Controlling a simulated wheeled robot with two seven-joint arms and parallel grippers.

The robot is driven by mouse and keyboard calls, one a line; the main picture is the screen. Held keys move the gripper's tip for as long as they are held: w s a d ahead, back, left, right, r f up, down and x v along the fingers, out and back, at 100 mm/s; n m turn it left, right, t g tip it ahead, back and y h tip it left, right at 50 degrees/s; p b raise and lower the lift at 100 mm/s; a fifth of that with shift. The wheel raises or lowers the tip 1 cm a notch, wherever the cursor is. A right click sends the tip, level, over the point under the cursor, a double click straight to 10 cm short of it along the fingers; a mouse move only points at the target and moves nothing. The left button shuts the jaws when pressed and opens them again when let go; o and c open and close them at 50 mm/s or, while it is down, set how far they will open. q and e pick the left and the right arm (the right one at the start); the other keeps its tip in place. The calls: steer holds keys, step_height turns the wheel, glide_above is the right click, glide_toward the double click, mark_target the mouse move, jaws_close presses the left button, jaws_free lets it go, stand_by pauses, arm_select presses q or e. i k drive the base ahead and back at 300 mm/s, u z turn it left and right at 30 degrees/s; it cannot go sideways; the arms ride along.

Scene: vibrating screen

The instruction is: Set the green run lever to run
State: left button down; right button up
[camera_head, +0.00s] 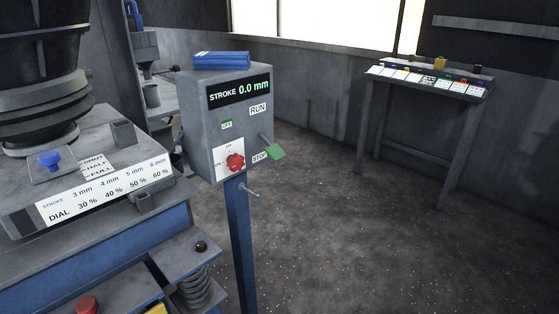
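The green run lever (276,152) sticks out from the right side of a grey control box (198,128) on a blue post. The RUN label (258,109) is higher on the same face. The display (239,90) reads STROKE 0.0 mm. A red knob (235,162) sits on a white dial plate, with a small green OFF tag (227,125) above it. Neither of my grippers shows in the head view.
At left stands the grey machine deck (110,185) with a blue knob (49,159) and a stroke/dial chart. A red button (87,304) is at the bottom left. A side table (390,97) with labelled items stands at the back right. The floor right of the box is open.

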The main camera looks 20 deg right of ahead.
mark_target(274, 152)
steer(key=k, duration=1.25)
steer(key=z, duration=0.6)
steer(key=i, duration=1.65)
steer(key=u, duration=1)
